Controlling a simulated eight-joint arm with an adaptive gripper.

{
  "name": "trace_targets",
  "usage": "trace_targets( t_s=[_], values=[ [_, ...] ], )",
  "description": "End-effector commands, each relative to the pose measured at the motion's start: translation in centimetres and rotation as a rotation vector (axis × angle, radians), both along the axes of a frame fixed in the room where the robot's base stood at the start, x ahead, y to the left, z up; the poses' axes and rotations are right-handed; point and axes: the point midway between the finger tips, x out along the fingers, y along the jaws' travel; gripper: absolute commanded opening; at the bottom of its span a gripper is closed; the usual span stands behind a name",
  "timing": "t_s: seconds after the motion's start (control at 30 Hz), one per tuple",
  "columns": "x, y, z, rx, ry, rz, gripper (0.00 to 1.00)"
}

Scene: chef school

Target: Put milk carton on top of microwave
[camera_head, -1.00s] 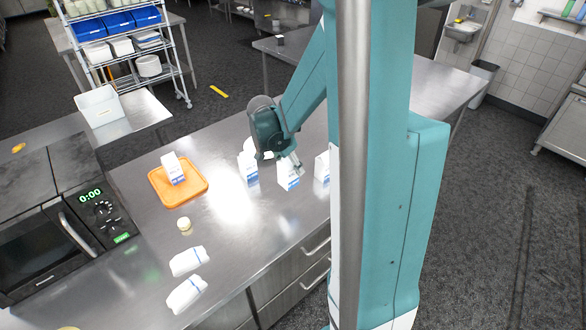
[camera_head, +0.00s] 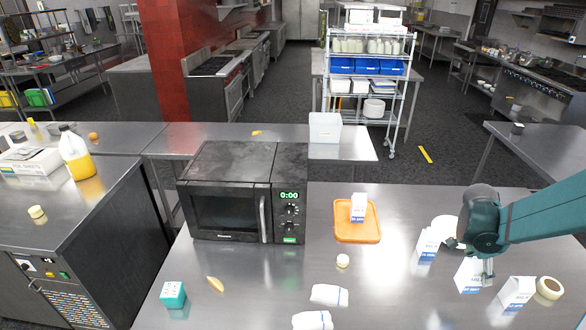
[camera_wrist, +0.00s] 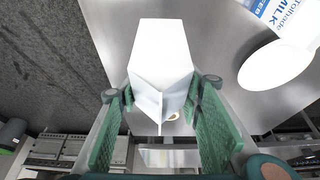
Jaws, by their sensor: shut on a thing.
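The black microwave (camera_head: 225,205) stands on the steel counter with its door shut; its flat top is bare. My gripper (camera_head: 487,272) is to its right, pointing down at a white and blue milk carton (camera_head: 468,276). In the wrist view my gripper (camera_wrist: 158,112) has its green fingers on both sides of the white carton (camera_wrist: 160,55), shut on it. The carton looks upright; I cannot tell whether it touches the counter. Other milk cartons stand to its left (camera_head: 428,243), to its right (camera_head: 517,292), and on an orange tray (camera_head: 345,233).
A white round plate or bowl (camera_head: 446,227) lies behind the held carton, and a tape-like ring (camera_head: 549,288) is at the right. Two white packets (camera_head: 329,295) (camera_head: 312,320) and a small pale round item (camera_head: 342,260) lie before the tray. The counter between tray and microwave is clear.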

Motion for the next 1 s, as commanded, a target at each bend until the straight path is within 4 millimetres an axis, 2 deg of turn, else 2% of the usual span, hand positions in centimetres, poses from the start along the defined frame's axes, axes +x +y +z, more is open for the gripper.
trace_targets(
  t_s=[0.23, 0.47, 0.77, 1.0],
  values=[
    [1.8, 0.9, 0.6, 0.004, 0.001, 0.042, 0.17],
    [6.5, 3.6, 2.3, 0.011, 0.004, 0.155, 0.17],
    [14.5, 9.7, 5.6, 0.023, 0.008, 0.369, 0.17],
    [20.4, 15.8, 8.6, 0.03, 0.012, 0.542, 0.17]
  ],
)
